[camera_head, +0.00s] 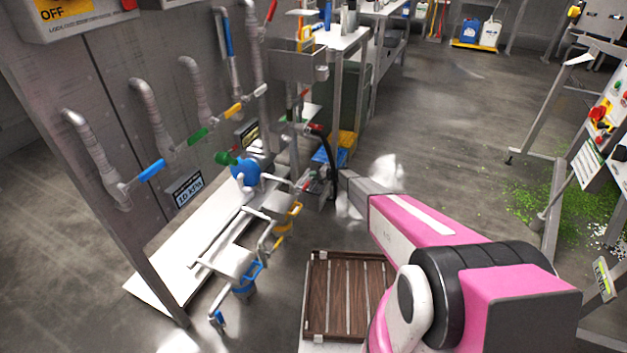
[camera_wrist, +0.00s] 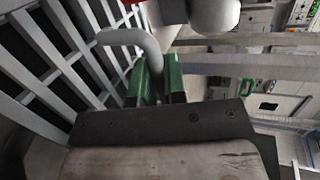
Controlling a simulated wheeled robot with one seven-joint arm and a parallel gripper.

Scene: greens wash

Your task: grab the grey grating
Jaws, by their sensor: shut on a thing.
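The grey grating (camera_wrist: 50,49) fills the left of the wrist view, its bars tilted, with dark gaps between them. A curved grey handle (camera_wrist: 128,37) stands out from it and runs down between the green fingers of my gripper (camera_wrist: 159,80). The fingers are shut on this handle; the exact contact is partly hidden behind them. In the head view my pink arm reaches forward from the lower right, and I cannot make out the gripper or the grating there.
Pipes with coloured valve handles (camera_head: 150,170) line the wall at left, with a white board (camera_head: 190,255) below. A brown slatted panel (camera_head: 348,290) lies beside my arm. A table (camera_head: 340,38) stands ahead. Green bits (camera_head: 545,200) litter the floor at right; the middle floor is clear.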

